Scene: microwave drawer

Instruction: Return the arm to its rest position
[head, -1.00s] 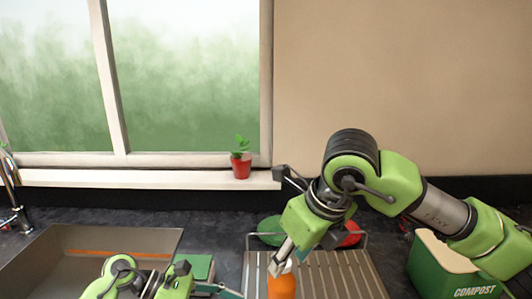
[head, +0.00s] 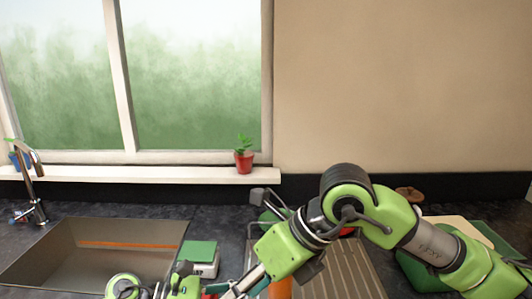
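My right arm comes in from the right over the ribbed drainboard (head: 345,275), with its elbow raised in front of the wall. Its gripper (head: 238,289) points down and left at the bottom edge of the picture. The fingertips are cut off or too small to tell whether they are open. An orange object (head: 280,289) shows just behind and below the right gripper, partly hidden. My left gripper (head: 205,292) is low at the bottom edge, right of the sink. Its fingers are mostly out of the picture.
A sink (head: 95,255) with a tap (head: 35,185) lies at left. A green-topped box (head: 200,257) stands right of it. A potted plant (head: 244,160) stands on the windowsill.

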